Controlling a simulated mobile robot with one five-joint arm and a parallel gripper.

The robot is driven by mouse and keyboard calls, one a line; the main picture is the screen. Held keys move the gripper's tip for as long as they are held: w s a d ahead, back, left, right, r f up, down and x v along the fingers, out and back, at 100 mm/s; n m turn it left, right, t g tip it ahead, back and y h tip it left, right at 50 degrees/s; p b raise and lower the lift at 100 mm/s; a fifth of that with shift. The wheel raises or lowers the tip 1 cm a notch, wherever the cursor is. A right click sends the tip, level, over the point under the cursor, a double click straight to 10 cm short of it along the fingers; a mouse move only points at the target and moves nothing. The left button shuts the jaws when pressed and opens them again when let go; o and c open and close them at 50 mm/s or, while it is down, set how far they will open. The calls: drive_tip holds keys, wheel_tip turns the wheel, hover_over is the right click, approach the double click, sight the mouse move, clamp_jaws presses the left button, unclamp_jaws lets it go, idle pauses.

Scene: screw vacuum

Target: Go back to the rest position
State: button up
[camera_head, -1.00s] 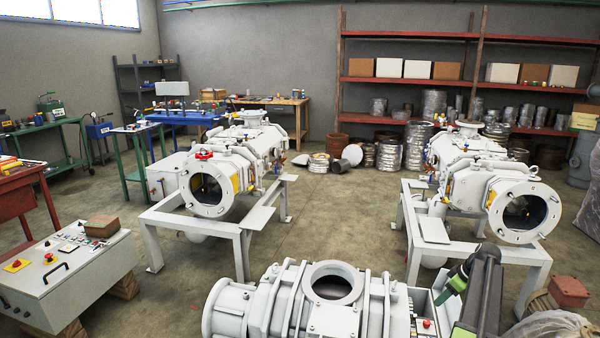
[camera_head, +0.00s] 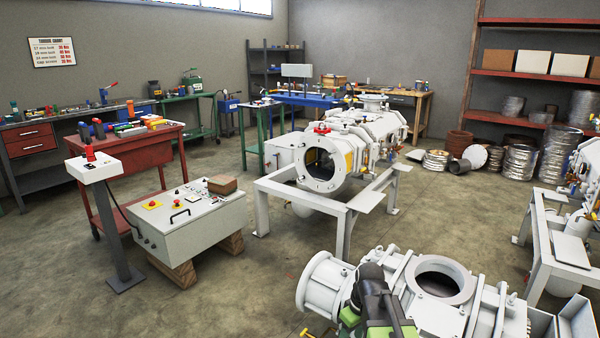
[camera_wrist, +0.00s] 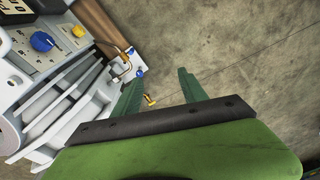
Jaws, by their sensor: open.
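My gripper (camera_wrist: 160,88) shows in the wrist view with its two green fingers apart and nothing between them. The concrete floor (camera_wrist: 240,60) lies beyond it. A white machine with blue and yellow knobs (camera_wrist: 42,41) is at the left of that view. In the head view my dark and green arm stands at the bottom, in front of the near white vacuum pump (camera_head: 465,300) and hiding part of it. The fingertips cannot be made out there.
A grey control box (camera_head: 170,240) on wooden blocks and a white pedestal with a red button (camera_head: 95,168) stand at left. A red tool cart (camera_head: 130,150) is behind them. Another pump (camera_head: 320,165) sits on a white frame. Open floor lies at the lower left.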

drive_tip(key=s+d+r+m+h+p, duration=0.1)
drive_tip(key=s+d+m+p, duration=0.1)
drive_tip(key=s+m, duration=0.45)
wheel_tip(320, 180, up, 28)
drive_tip(key=p, duration=2.7)
drive_tip(key=shift+w+a+f+g, duration=0.15)
drive_tip(key=shift+a+g, duration=0.15)
drive_tip(key=shift+a, duration=0.05)
drive_tip(key=shift+m, duration=0.25)
